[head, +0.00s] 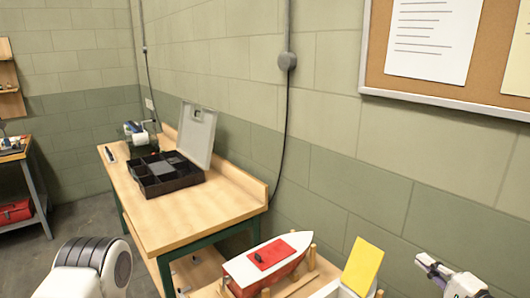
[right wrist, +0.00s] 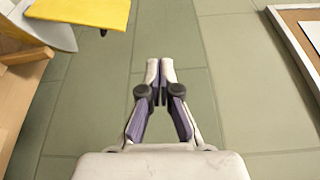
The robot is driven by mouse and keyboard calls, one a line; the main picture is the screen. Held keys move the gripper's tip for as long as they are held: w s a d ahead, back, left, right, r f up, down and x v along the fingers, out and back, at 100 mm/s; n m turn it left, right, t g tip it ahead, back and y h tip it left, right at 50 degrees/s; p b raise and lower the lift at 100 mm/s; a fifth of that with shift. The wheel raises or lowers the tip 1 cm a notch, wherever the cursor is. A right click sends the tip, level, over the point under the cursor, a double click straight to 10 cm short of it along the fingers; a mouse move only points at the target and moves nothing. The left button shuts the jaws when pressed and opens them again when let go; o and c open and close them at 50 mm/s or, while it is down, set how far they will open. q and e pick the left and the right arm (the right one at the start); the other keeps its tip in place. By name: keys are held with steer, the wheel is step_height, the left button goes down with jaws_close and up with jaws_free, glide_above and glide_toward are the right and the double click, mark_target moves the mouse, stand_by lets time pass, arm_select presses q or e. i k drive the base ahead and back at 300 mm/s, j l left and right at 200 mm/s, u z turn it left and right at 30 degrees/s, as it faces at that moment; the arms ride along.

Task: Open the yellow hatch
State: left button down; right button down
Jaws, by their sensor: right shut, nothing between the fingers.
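The yellow hatch (head: 362,267) is a flat yellow panel at the bottom right of the head view. It stands tilted up above a white body (head: 335,291), which is cut off by the frame's lower edge. The hatch also shows at the top left of the right wrist view (right wrist: 80,10), partly out of frame. My right gripper (head: 426,262) is to the right of the hatch, apart from it. In the right wrist view my right gripper (right wrist: 160,70) has its fingertips together with nothing between them. My left gripper is out of view.
A red and white toy boat (head: 297,243) with a red deck panel sits on a wooden stand left of the hatch. Behind it is a workbench (head: 200,222) with an open black case (head: 185,182). The wall and a framed board (head: 440,100) are close on the right.

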mark_target(365, 259)
steer(key=k+j, duration=0.65)
steer(key=k, duration=0.05)
